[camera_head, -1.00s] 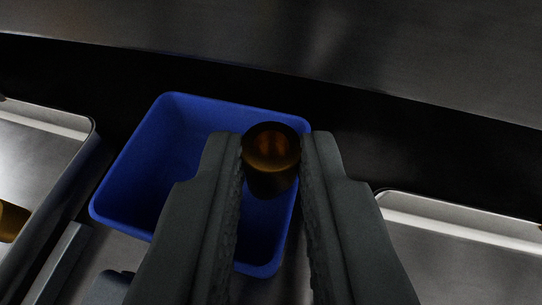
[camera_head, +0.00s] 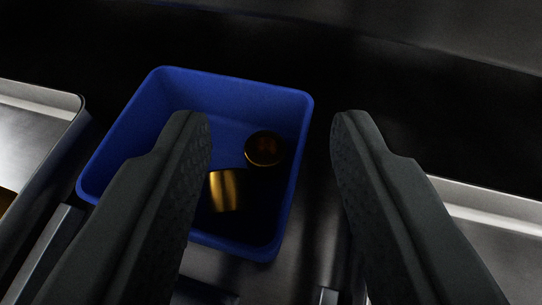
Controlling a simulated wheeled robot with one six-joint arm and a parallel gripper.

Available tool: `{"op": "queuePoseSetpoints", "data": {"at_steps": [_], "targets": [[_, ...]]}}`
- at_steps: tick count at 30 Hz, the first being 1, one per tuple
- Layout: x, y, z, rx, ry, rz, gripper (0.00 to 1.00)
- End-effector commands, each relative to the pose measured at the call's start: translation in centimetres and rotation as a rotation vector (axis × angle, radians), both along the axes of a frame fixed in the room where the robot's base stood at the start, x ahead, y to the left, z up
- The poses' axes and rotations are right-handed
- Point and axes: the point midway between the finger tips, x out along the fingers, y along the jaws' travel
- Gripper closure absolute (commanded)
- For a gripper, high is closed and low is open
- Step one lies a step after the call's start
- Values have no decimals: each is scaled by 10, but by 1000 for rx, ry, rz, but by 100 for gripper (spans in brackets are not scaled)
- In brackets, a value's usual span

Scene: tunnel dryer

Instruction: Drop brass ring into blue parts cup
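The blue parts cup (camera_head: 234,87) is a square, open-topped bin left of centre, seen from above. Two brass pieces lie inside it. One brass ring (camera_head: 264,149) shows its round end near the cup's right wall. Another brass piece (camera_head: 227,189) lies on its side, lower and left of the ring, partly in shadow. I cannot tell whether the two touch. My gripper (camera_head: 270,125) is open and empty above the cup. Its left finger overlaps the cup in the picture, and its right finger is right of the cup's rim. The left finger hides part of the cup's left side.
A metal tray (camera_head: 38,101) stands at the left, with a bit of brass colour at the picture's edge. Another metal tray (camera_head: 490,206) is at the right. A metal wall (camera_head: 470,40) runs along the top right. The space behind the cup is dark.

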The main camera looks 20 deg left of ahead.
Motion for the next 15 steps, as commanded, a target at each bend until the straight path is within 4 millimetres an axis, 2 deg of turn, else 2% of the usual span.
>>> {"op": "queuePoseSetpoints", "data": {"at_steps": [5, 15], "targets": [[-3, -2, 11, -2, -1, -1, 61], [-50, -19, 31, -2, -1, -2, 61]]}}
